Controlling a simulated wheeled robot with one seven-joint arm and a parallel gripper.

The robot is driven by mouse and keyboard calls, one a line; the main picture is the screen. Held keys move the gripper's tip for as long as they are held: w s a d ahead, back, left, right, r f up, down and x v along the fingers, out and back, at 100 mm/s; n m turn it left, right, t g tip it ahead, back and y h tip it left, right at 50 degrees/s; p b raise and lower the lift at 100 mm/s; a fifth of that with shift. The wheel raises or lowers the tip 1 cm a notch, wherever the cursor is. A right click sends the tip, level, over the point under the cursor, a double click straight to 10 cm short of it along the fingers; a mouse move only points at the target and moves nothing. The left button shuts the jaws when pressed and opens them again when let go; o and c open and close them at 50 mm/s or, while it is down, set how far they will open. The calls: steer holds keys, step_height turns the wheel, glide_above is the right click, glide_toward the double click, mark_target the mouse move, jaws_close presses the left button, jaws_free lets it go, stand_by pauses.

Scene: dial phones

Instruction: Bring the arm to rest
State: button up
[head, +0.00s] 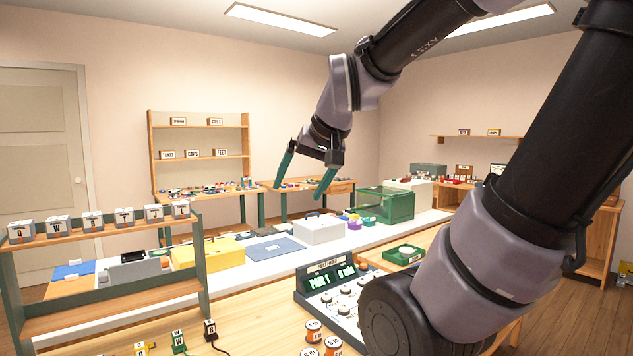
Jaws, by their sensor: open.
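My gripper (308,168) hangs in the air in the upper middle of the head view, its two dark green fingers spread apart and pointing down and left. It is open and nothing shows between the fingers. My arm bends from the lower right up out of the top of the picture and back down to the gripper. The gripper appears above the level of the benches and apart from everything on them; its exact distance from the shelf behind is hard to tell.
A long white bench holds a yellow box (208,254), a light grey box (318,230) and a green clear-sided bin (386,204). A console with a lit display (331,281) stands on the near wooden table. A rack with labelled blocks (110,238) stands left. The air around the gripper looks clear.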

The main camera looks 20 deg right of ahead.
steer(key=shift+m, duration=0.5)
steer(key=s, duration=0.3)
steer(key=s+d+r, duration=0.1)
steer(key=s, duration=0.1)
steer(key=shift+s+d, duration=0.1)
steer(key=shift+s, duration=0.1)
